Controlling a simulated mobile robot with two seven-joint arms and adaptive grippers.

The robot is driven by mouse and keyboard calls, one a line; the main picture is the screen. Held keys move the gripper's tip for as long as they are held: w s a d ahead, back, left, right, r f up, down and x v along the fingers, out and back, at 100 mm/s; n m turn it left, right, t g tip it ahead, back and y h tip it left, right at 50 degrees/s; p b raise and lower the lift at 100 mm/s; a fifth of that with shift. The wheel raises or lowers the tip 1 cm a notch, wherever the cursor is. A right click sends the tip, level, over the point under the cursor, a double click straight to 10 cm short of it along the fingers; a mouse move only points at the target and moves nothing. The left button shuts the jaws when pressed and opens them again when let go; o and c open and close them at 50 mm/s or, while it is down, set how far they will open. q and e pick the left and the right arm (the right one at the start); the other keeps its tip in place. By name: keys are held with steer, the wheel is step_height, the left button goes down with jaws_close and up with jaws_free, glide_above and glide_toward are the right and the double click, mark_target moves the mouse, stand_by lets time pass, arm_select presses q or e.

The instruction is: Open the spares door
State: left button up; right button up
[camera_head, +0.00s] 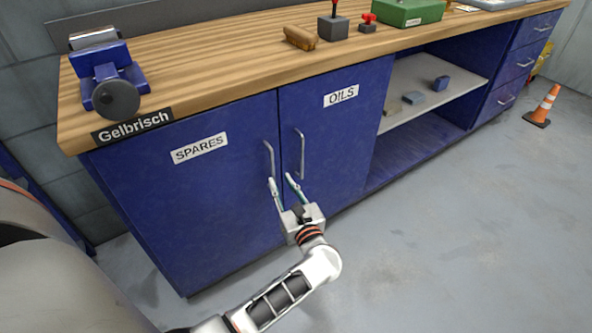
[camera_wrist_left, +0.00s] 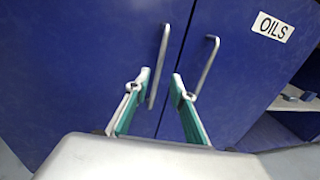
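The blue spares door (camera_head: 205,205) with its "SPARES" label is closed. Its upright metal handle (camera_head: 269,158) is near the door's right edge, and this handle also shows in the wrist view (camera_wrist_left: 159,65). My left gripper (camera_head: 281,180) is open in front of the cabinet, near the lower end of that handle. In the wrist view the handle's lower part appears between my two green-padded fingers (camera_wrist_left: 160,77), nearer the left one. I cannot tell whether they touch it. My right gripper is not in view.
The closed oils door (camera_head: 345,130) is just right, its handle (camera_head: 300,153) close to my right finger. An open shelf (camera_head: 435,85) and drawers (camera_head: 515,62) follow. A vise (camera_head: 105,80) stands on the wooden worktop (camera_head: 215,65). An orange cone (camera_head: 542,108) stands on the otherwise clear floor.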

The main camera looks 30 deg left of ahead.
mark_target(273, 169)
arm_select(q)
steer(key=x, duration=0.7)
steer(key=shift+a+r, duration=0.15)
steer(key=shift+a, duration=0.05)
jaws_close()
